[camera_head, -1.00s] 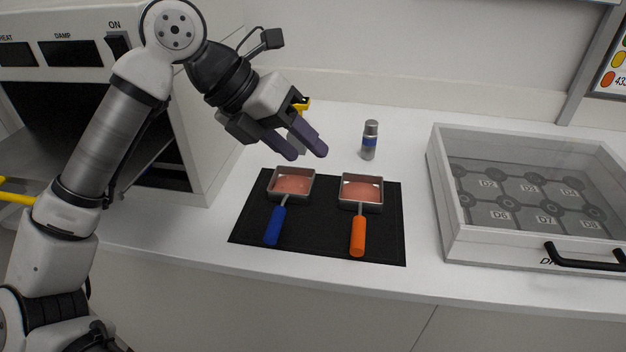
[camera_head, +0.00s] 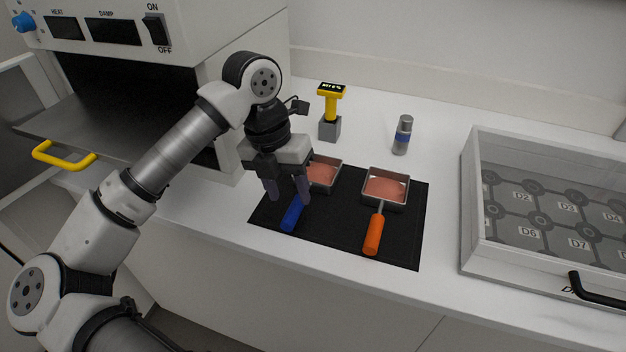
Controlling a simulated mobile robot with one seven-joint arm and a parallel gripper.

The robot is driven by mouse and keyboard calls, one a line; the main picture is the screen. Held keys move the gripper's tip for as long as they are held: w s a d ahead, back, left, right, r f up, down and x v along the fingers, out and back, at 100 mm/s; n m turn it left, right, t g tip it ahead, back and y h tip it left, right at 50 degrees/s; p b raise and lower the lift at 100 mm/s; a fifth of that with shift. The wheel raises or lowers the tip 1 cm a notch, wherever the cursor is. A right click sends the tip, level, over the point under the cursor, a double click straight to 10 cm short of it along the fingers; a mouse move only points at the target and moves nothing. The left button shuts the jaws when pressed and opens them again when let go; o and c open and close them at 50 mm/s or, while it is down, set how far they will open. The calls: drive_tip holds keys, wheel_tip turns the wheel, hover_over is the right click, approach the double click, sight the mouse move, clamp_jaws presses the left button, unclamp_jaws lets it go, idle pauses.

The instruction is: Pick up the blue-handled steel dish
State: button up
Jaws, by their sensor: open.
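The blue-handled steel dish (camera_head: 322,174) sits on a black mat (camera_head: 334,222). It is square and holds pink powder. Its blue handle (camera_head: 292,217) points toward the counter's front edge. My gripper (camera_head: 289,197) is open and empty, fingers pointing down, with its fingertips beside and around the upper end of the blue handle in the picture. I cannot tell how high above the mat the fingertips are. The gripper hides the left part of the dish and the join between dish and handle.
An orange-handled dish (camera_head: 386,188) with pink powder stands to the right on the mat. Behind are a yellow-topped meter (camera_head: 331,108) and a small jar (camera_head: 402,136). A clear-lidded box (camera_head: 474,205) is at right. An open oven (camera_head: 150,60) with a yellow-handled door is at left.

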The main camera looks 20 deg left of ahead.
sight(292, 208)
drive_tip(key=shift+s+d+f+p, duration=0.1)
drive_tip(key=shift+d+f+p, duration=0.2)
drive_tip(key=shift+f, duration=0.55)
drive_tip(key=shift+s+d+f+p, duration=0.1)
drive_tip(key=shift+f+p, duration=0.25)
drive_tip(key=shift+f, duration=0.5)
drive_tip(key=shift+s+d+f+p, duration=0.1)
drive_tip(key=shift+d+f+p, duration=0.2)
drive_tip(key=shift+f, duration=0.55)
drive_tip(key=shift+a, duration=0.1)
clamp_jaws()
